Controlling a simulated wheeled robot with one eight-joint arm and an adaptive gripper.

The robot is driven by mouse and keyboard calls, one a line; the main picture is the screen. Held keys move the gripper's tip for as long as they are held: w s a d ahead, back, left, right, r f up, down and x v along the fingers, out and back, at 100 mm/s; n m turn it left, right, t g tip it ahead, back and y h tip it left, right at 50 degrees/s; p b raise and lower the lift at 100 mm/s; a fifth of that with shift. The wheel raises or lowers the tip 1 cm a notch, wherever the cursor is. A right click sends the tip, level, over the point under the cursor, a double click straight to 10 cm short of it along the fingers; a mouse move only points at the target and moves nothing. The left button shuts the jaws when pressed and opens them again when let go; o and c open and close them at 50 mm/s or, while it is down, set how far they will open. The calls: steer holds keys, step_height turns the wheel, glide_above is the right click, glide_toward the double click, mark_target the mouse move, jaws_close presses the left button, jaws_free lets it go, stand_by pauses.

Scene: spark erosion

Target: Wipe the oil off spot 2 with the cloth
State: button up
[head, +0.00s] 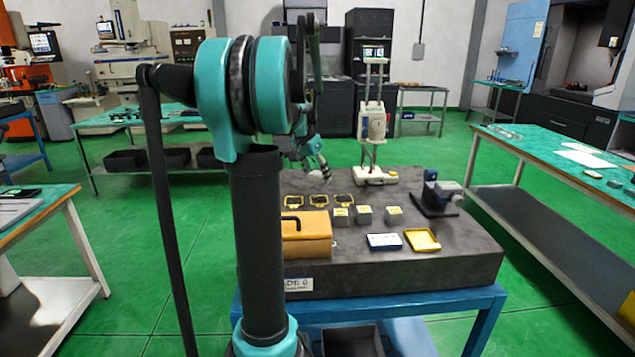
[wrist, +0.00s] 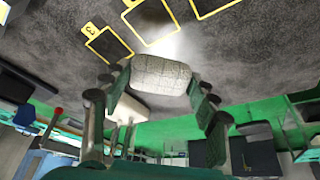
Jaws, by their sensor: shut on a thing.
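My gripper (wrist: 160,82) is shut on a pale, rolled cloth (wrist: 160,74), which spans between its two fingers. In the head view my gripper (head: 318,170) is above the dark slab, at the back of the row of marked spots. Three yellow-framed dark spots show in the wrist view: spot 3 (wrist: 108,44) at left, a middle spot (wrist: 152,20) taken as spot 2, and another (wrist: 212,5) at right. The cloth appears close to the middle spot; whether it touches the slab cannot be told. Oil cannot be made out clearly.
The dark slab (head: 450,262) also bears an orange box (head: 307,238), several small grey blocks (head: 364,215), a blue-white case (head: 384,241), a yellow tray (head: 422,240), a dark vise-like fixture (head: 435,198) and a white upright gauge (head: 373,125). The slab's front right is clear.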

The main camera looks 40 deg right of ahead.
steer(key=shift+r, duration=1.15)
